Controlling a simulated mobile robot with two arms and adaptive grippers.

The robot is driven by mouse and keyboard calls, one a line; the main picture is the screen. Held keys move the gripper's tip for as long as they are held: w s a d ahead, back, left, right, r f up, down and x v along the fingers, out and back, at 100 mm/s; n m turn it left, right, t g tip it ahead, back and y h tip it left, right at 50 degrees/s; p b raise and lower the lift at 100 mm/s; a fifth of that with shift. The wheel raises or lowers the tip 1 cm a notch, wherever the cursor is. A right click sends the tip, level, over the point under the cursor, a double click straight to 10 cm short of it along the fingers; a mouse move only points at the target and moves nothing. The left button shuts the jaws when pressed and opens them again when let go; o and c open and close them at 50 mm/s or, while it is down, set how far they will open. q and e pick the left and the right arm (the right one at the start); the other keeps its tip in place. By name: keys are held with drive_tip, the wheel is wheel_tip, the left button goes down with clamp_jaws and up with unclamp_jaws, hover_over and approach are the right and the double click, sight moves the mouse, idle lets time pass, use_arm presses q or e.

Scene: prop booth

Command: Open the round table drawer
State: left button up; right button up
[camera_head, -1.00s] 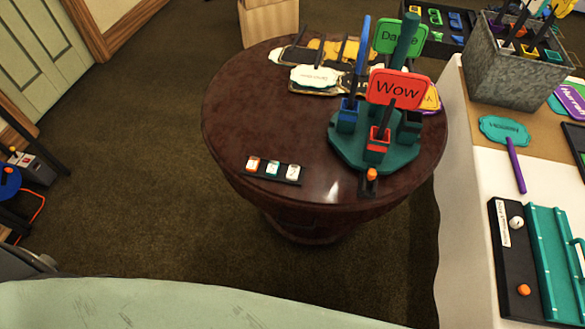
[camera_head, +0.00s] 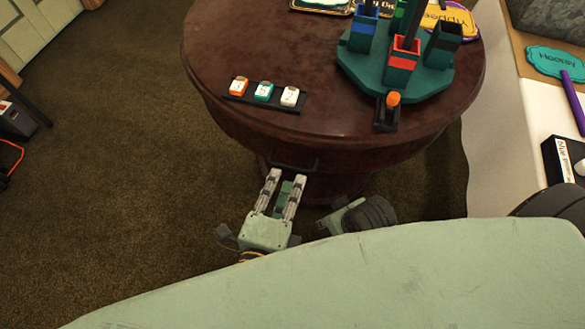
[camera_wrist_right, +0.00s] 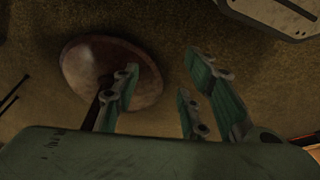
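The round table (camera_head: 330,80) is dark reddish brown and fills the upper middle of the head view. A dark drawer handle (camera_head: 293,164) shows on its near side, below the rim. The drawer's edges are too dark to make out, and I see no gap. My left gripper (camera_head: 285,178) is open, its two fingers pointing up the picture at the handle, with the tips at or just short of it. I cannot tell if they touch. My right gripper (camera_wrist_right: 160,72) is open and empty in the right wrist view, with a round brown surface (camera_wrist_right: 112,78) beyond its left finger.
A dark strip with several small coloured blocks (camera_head: 264,93) lies near the table's front edge. A green stand (camera_head: 395,75) with coloured holders sits on the right of the top. A white-topped counter (camera_head: 500,130) stands close on the right. Carpet (camera_head: 110,180) is clear at left.

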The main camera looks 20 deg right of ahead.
sight(293, 166)
use_arm(q)
drive_tip(key=x, duration=0.6)
drive_tip(key=shift+b, duration=0.4)
use_arm(e)
drive_tip(key=v, duration=0.3)
drive_tip(key=shift+w+r, duration=0.2)
drive_tip(key=shift+w, duration=0.05)
use_arm(q)
drive_tip(key=shift+c, duration=0.4)
clamp_jaws()
drive_tip(key=shift+f, duration=0.1)
